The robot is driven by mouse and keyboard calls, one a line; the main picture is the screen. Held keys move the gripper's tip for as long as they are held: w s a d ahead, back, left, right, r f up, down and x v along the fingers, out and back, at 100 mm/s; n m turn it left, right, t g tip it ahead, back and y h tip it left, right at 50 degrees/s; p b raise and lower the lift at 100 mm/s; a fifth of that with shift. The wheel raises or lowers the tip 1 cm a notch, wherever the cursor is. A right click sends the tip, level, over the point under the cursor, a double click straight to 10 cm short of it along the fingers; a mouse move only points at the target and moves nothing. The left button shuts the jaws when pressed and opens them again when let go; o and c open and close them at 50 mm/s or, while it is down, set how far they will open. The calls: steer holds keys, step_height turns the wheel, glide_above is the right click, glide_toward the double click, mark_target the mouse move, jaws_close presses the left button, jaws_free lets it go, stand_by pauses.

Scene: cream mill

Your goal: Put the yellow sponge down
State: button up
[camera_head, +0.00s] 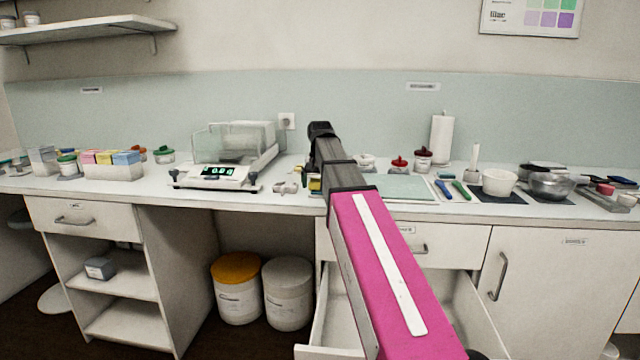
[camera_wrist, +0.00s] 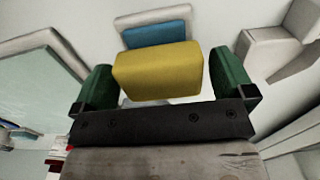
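The yellow sponge (camera_wrist: 157,74) is a plain block between the two green fingertips of my gripper (camera_wrist: 162,80) in the wrist view. The left finger meets its side; a thin strip of light shows along the right finger. My gripper looks closed around the sponge. In the head view only a small bit of yellow (camera_head: 314,185) shows beside my dark wrist, low over the counter. A white item with a blue face (camera_wrist: 155,35) lies just beyond the sponge in the wrist view. The sponge's underside is hidden.
Small white pieces (camera_head: 285,188) lie close by. A pale green mat (camera_head: 405,187) is at the right, then tools, a white bowl (camera_head: 498,182) and a metal bowl (camera_head: 550,186). An open drawer (camera_head: 335,320) is below.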

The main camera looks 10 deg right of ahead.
mark_target(320, 180)
step_height(320, 180, up, 12)
steer(key=shift+r, duration=0.15)
stand_by(0.5)
